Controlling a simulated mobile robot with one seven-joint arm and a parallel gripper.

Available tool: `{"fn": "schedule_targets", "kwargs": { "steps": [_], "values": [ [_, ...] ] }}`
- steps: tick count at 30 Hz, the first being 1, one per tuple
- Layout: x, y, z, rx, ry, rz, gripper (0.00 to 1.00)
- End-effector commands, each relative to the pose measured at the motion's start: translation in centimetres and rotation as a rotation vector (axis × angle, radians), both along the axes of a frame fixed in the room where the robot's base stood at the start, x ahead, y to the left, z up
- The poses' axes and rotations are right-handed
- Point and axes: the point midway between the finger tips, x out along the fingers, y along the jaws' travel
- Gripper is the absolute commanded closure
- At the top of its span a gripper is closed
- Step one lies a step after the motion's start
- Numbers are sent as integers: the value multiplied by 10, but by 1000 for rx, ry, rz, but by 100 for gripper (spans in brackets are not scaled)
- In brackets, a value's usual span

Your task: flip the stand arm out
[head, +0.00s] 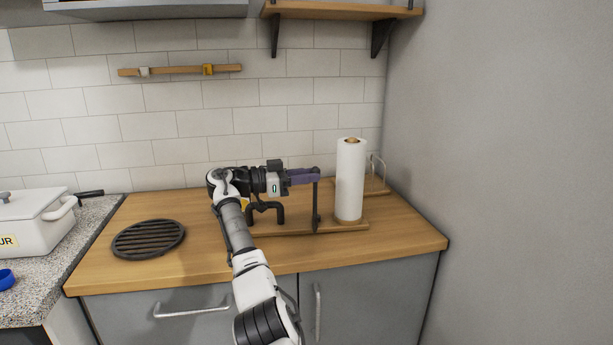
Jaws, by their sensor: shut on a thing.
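The stand has a flat wooden base (290,234) on the wooden counter. The stand arm (316,206) is a dark, thin bar that rises upright from this base, left of the white paper roll. My gripper (316,174) reaches in from the left with its purple fingers shut on the top of the bar. The fingertips partly cover that end. A bent black pipe-like piece (266,212) stands below my wrist, and my arm hides part of the base's left end.
The paper roll (349,182) stands upright just right of the bar. A wire-and-wood holder (378,172) is behind it. A round black grate (149,238) lies on the left of the counter. A white lidded pot (38,226) stands farther left. The front right counter is clear.

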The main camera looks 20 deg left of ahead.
Motion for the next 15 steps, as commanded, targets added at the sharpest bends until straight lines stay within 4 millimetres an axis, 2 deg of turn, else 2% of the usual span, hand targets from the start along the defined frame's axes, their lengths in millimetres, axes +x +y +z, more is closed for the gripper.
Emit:
{"fn": "schedule_targets", "kwargs": {
  "steps": [5, 6, 11, 15],
  "values": [
    [0, 0, 0, 1, 1, -1, 100],
    [0, 0, 0, 1, 1, -2, 75],
    [0, 0, 0, 1, 1, -1, 55],
    [0, 0, 0, 0, 1, -1, 55]
  ]
}}
